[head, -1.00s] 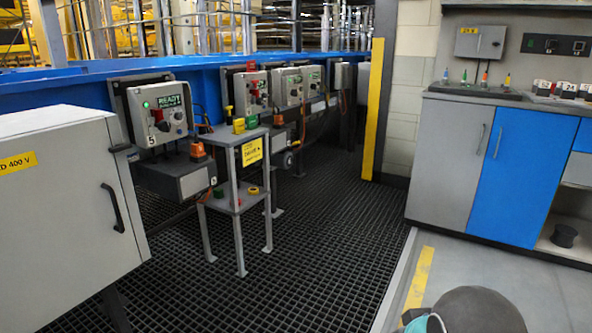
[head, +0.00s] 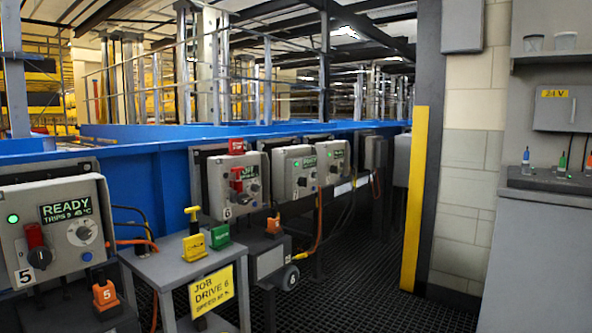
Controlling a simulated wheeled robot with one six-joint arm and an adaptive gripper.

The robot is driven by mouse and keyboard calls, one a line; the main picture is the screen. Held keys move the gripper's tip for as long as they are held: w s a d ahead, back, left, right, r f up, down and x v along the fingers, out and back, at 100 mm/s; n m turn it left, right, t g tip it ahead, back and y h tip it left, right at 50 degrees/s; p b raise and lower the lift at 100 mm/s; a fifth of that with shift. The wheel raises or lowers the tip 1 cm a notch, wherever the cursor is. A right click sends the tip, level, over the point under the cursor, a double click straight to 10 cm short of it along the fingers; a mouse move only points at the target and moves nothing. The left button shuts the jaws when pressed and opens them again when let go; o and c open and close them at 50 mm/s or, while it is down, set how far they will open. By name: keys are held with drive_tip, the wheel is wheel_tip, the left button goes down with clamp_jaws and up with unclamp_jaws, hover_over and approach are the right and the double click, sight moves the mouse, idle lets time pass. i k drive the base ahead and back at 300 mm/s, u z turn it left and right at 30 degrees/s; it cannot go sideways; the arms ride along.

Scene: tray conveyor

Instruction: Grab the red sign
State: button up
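A small red sign (head: 237,146) with pale lettering, too small to read surely, stands on the top edge of the grey control box marked 6 (head: 217,186). The box hangs on the blue conveyor side, left of the picture's middle. The sign looks upright, and nothing covers its front. A red switch handle (head: 237,181) is on the same box, below the sign. My gripper is not in view.
Box 5 (head: 20,215) is at left. A yellow-edged post (head: 414,200) and grey cabinet (head: 530,260) are at right.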

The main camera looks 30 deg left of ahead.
sight(236, 146)
drive_tip(key=u, duration=0.25)
drive_tip(key=i, duration=1.4)
drive_tip(key=u, duration=1.55)
drive_tip(key=i, duration=0.9)
drive_tip(key=u, duration=0.9)
